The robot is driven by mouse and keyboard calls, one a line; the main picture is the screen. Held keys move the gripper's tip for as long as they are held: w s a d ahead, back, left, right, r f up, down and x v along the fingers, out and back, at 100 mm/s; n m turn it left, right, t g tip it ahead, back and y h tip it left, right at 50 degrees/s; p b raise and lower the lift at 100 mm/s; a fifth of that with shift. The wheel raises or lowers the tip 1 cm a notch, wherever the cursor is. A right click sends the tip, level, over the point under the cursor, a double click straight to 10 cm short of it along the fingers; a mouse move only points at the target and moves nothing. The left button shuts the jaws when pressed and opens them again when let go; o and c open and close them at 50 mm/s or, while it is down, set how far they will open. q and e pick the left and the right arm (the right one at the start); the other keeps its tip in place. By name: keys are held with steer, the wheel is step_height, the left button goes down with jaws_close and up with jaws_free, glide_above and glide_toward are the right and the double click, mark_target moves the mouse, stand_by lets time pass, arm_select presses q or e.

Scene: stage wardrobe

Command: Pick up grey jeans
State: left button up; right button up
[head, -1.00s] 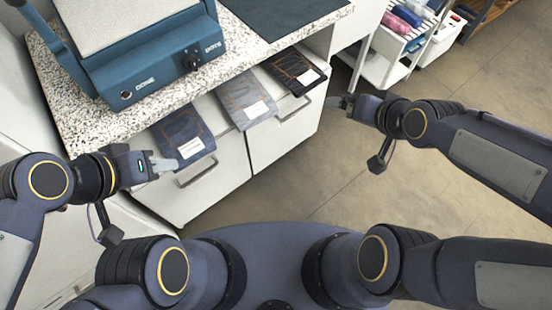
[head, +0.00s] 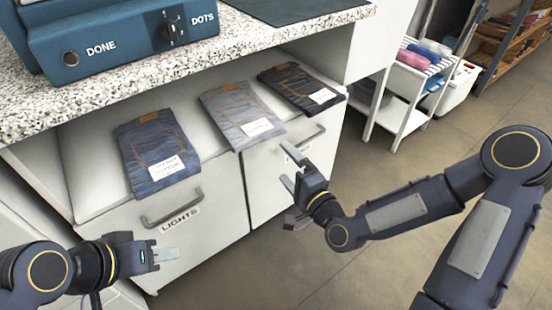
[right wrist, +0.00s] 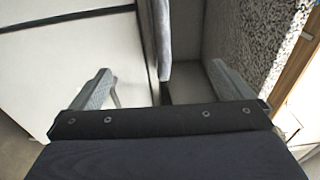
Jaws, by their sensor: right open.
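The grey jeans (head: 238,112) lie folded on the white ledge below the counter, in the middle of three folded pairs, with a white label near the front edge. My right gripper (head: 291,167) is open and empty in front of the drawer fronts, below and to the right of the grey jeans, not touching them. In the right wrist view its two fingers (right wrist: 162,88) stand apart; a grey strip shows beyond them, but I cannot tell whether it is the jeans. My left gripper (head: 168,255) is at the lower left, below the drawer handle; its jaw gap is unclear.
Blue jeans (head: 152,145) lie left of the grey pair, and black jeans (head: 300,85) lie right. The speckled counter (head: 110,95) overhangs behind them, bearing a blue machine (head: 110,30). A drawer handle (head: 172,210) sticks out below. A white rack (head: 400,105) stands at right; floor is clear.

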mark_target(266, 142)
steer(key=x, duration=1)
steer(key=shift+b+x, duration=0.35)
steer(key=shift+x, duration=1.45)
steer(key=shift+r, duration=0.1)
jaws_close()
steer(key=shift+r, duration=0.2)
steer(key=shift+r+p, duration=0.3)
steer(key=shift+r, duration=0.25)
